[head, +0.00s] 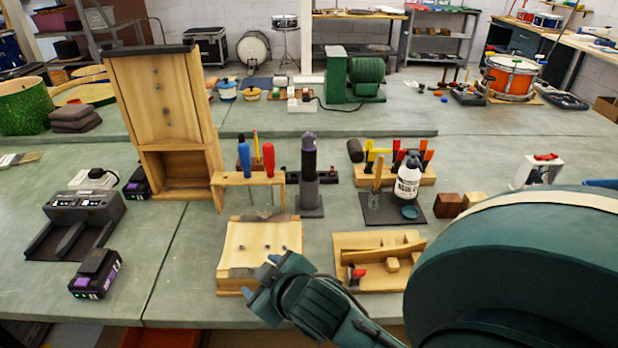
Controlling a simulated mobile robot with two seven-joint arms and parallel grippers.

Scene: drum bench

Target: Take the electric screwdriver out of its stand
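The electric screwdriver (309,158), dark grey with a purple top, stands upright in its dark stand (311,204) near the middle of the bench in the head view. My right gripper (260,277) is in front of it and lower in the picture, at the front edge of a wooden block with a sloped top (262,243). It is apart from the screwdriver. Whether its fingers are open or shut is not clear from this angle. My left gripper is not in view.
A wooden rack with screwdrivers (249,180) stands just left of the stand. A white bottle (408,178) and a clamp rack (428,174) are to its right. A wooden tray (375,287) lies in front. Chargers (85,213) sit at left.

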